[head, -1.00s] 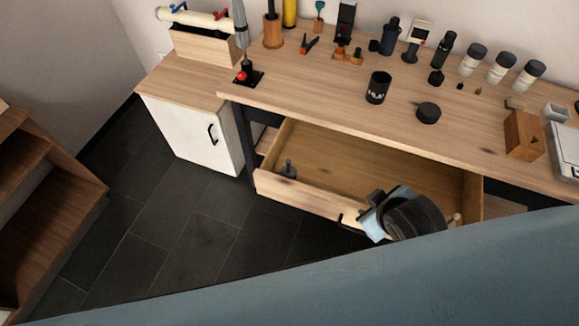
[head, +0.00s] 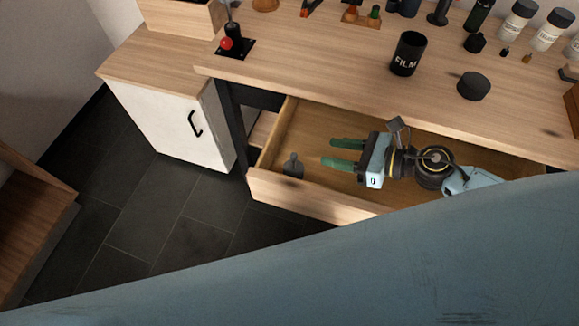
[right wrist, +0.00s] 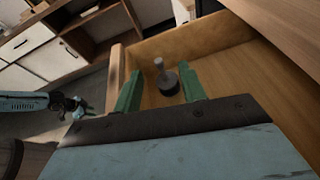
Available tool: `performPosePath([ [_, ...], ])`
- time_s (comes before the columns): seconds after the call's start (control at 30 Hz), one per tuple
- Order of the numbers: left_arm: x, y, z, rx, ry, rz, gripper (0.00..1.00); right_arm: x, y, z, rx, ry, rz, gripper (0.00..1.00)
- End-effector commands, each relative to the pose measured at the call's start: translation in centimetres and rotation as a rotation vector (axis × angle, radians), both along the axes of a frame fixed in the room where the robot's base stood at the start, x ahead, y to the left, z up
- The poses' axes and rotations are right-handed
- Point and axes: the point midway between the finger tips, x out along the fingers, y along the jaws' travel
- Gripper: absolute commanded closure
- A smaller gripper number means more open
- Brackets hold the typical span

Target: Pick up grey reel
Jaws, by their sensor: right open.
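The grey reel (head: 293,166) stands in the left end of the open drawer (head: 330,205), near its front wall. It looks like a grey stem on a wider dark base. My right gripper (head: 331,153) is over the drawer to the right of the reel, with its green fingers apart and pointing left at it. In the right wrist view the reel (right wrist: 168,82) shows ahead between the open fingers, with nothing held. What seems to be my left gripper (right wrist: 72,105) is small at the left of the right wrist view; its jaws are unclear.
The wooden tabletop (head: 330,75) overhangs the back of the drawer. On it stand a black film canister (head: 408,57), a black round lid (head: 474,86) and several bottles behind. A white cabinet (head: 165,125) is at the left. The drawer floor around the reel is clear.

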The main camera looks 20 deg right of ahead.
Motion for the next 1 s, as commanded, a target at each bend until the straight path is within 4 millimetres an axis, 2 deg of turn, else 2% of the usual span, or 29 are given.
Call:
performPosePath([
  [0.03,0.1,0.1,-0.6,0.002,-0.001,-0.001,0.64,-0.4,-0.3,-1.4,-0.051,-0.012,0.05,0.59],
  [0.17,0.2,0.3,-0.7,0.005,-0.001,-0.001,0.64,-0.7,-0.1,-2.5,-0.108,-0.028,0.114,0.59],
  [0.5,-0.2,0.3,-0.8,0.005,0.002,-0.002,0.64,2.3,4.5,-4.7,-0.11,-0.029,0.118,0.59],
  [0.77,-0.1,0.3,-0.8,0.005,0.001,-0.002,0.64,3.4,6.1,-5.5,-0.11,-0.028,0.116,0.59],
  [1.0,0.6,0.1,-0.7,0.003,-0.005,-0.001,0.64,5.2,8.9,-6.9,-0.108,-0.028,0.115,0.59],
])
